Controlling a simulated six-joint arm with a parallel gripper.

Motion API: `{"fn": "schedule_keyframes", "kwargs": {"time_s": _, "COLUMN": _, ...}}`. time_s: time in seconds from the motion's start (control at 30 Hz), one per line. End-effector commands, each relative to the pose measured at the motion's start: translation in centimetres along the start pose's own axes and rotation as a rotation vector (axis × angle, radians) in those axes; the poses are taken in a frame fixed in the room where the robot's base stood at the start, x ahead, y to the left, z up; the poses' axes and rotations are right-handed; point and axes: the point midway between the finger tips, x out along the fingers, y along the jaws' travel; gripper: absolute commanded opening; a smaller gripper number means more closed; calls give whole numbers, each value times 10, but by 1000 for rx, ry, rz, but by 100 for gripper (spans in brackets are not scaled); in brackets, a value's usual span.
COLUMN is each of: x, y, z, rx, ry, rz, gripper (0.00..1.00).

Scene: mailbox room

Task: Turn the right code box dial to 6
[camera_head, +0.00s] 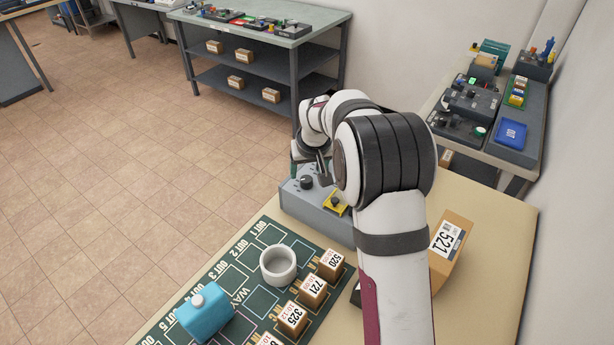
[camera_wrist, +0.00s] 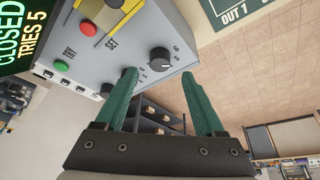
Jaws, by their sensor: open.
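The grey code box (camera_head: 312,208) stands on the near table, partly hidden by my arm. A black round dial (camera_head: 307,182) sits on its top; it also shows in the wrist view as a black knob (camera_wrist: 160,59) with small marks around it. I cannot read which mark it points to. My gripper (camera_head: 308,170) is above the box, close to this dial.
A yellow-plated part (camera_head: 335,204), a red button (camera_wrist: 116,28) and a green button (camera_wrist: 62,66) are on the box. A sign (camera_wrist: 24,40) reads CLOSED, TRIES 5.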

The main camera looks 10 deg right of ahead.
Motion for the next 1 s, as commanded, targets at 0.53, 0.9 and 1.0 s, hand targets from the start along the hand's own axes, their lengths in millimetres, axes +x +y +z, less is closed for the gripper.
{"fn": "schedule_keyframes", "kwargs": {"time_s": 0.53, "x": 47, "y": 0, "z": 0, "rx": 3, "ry": 1, "rz": 0, "gripper": 71}}
{"fn": "schedule_keyframes", "kwargs": {"time_s": 0.9, "x": 46, "y": 0, "z": 0, "rx": 3, "ry": 0, "rz": 0, "gripper": 12}}
{"fn": "schedule_keyframes", "kwargs": {"time_s": 1.0, "x": 46, "y": 0, "z": 0, "rx": 3, "ry": 0, "rz": 0, "gripper": 0}}
